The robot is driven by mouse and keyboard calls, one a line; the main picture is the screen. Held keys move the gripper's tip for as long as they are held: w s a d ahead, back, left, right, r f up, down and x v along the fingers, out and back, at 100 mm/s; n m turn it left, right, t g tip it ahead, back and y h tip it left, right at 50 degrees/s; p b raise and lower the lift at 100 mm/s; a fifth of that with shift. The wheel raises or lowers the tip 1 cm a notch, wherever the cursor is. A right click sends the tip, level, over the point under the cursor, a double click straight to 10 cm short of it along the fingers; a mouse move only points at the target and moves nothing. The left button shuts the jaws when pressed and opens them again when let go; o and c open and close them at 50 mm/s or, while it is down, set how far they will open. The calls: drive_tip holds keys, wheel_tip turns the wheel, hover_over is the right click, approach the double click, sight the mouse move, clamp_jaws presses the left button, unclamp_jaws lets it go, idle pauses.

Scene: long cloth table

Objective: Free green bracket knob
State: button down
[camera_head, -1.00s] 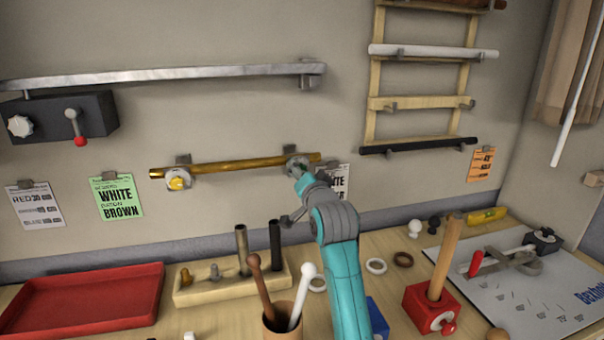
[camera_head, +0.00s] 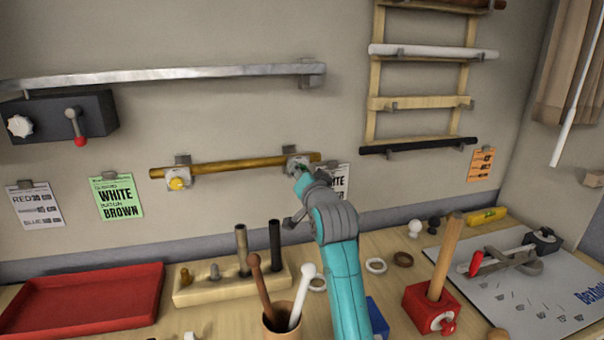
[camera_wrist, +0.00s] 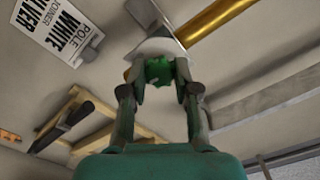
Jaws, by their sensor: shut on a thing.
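The green knob (camera_wrist: 158,73) sits on the right wall bracket, and its bracket plate (camera_wrist: 158,47) shows behind it in the wrist view. My gripper (camera_wrist: 160,85) is shut on the green knob, one finger on each side. In the head view my gripper (camera_head: 300,176) reaches up to the right bracket (camera_head: 297,161) and mostly hides the knob. A brass pole (camera_head: 230,167) rests across both brackets. The left bracket (camera_head: 181,169) carries a yellow knob (camera_head: 177,184).
A green card (camera_head: 117,197) hangs left of the brackets, and a partly hidden white card (camera_head: 340,178) is behind my arm. Below are a red tray (camera_head: 80,305), a wooden holder with rods (camera_head: 215,290) and a cup of batons (camera_head: 283,325).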

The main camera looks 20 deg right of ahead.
drive_tip(key=shift+n, duration=8.9)
drive_tip(key=c, duration=0.8)
unclamp_jaws()
drive_tip(key=shift+c, duration=0.2)
drive_tip(key=shift+s, duration=0.1)
drive_tip(key=s, duration=1.1)
drive_tip(key=shift+s, duration=0.4)
